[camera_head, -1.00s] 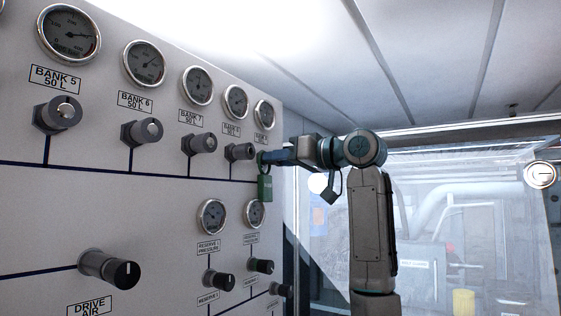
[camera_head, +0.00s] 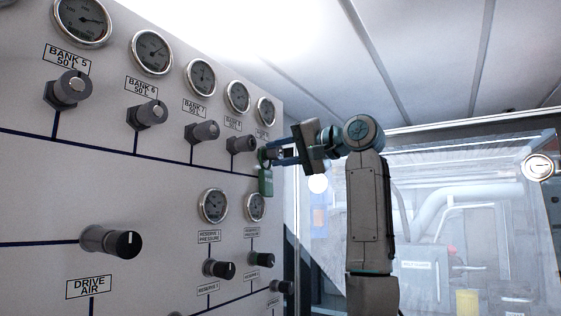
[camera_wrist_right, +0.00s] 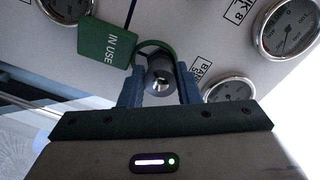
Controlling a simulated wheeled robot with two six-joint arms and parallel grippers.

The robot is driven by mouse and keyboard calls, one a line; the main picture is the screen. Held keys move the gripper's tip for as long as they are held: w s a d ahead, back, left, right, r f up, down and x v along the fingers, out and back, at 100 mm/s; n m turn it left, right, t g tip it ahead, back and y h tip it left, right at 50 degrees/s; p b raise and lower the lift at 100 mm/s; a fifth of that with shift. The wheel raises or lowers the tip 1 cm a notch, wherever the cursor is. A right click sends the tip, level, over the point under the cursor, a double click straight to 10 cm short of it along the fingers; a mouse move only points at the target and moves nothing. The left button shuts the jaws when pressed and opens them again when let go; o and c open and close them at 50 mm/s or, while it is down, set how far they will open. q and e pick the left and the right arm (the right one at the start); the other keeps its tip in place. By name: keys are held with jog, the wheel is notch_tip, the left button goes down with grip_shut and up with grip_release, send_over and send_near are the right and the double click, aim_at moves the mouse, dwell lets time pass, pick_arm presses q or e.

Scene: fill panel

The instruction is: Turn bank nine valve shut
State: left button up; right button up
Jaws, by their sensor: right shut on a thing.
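The bank nine valve is the last knob in the upper row of the panel, below the farthest gauge (camera_head: 265,111); its label is too small to read. In the right wrist view its round metal knob (camera_wrist_right: 160,77) sits between the two blue fingers of my right gripper (camera_wrist_right: 159,92), which is shut on it. A green tag (camera_head: 265,181) with a loop around the valve hangs below it; in the wrist view the tag (camera_wrist_right: 106,44) reads IN USE. In the head view the right gripper (camera_head: 272,154) reaches the valve from the right and partly hides it. My left gripper is out of view.
Beside it on the panel is the neighbouring valve (camera_head: 242,145), with further bank valves to the left. Reserve gauges (camera_head: 213,205) and knobs (camera_head: 219,269) sit below. A drive air knob (camera_head: 112,242) juts out at lower left. A glazed enclosure (camera_head: 450,215) stands at right.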

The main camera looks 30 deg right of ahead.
jog(key=m+b, duration=0.3)
jog(key=m, duration=0.3)
jog(key=shift+b, duration=0.3)
jog(key=m+b, duration=0.2)
jog(key=m, duration=0.1)
jog(key=shift+m, duration=0.3)
jog(key=m+b, duration=0.2)
jog(key=m, duration=0.1)
jog(key=shift+r+m+y, duration=0.1)
jog(key=shift+m+y, duration=0.2)
jog(key=shift+y, duration=0.1)
jog(key=m+b, duration=0.2)
jog(key=m, duration=0.1)
jog(key=shift+g, duration=0.3)
jog(key=m+b, duration=0.2)
jog(key=m, duration=0.3)
jog(key=shift+w+d, duration=0.1)
jog(key=shift+w, duration=0.05)
jog(key=m+b, duration=0.3)
jog(key=shift+m+y+b, duration=0.3)
jog(key=shift+m+b, duration=0.05)
jog(key=shift+m, duration=0.45)
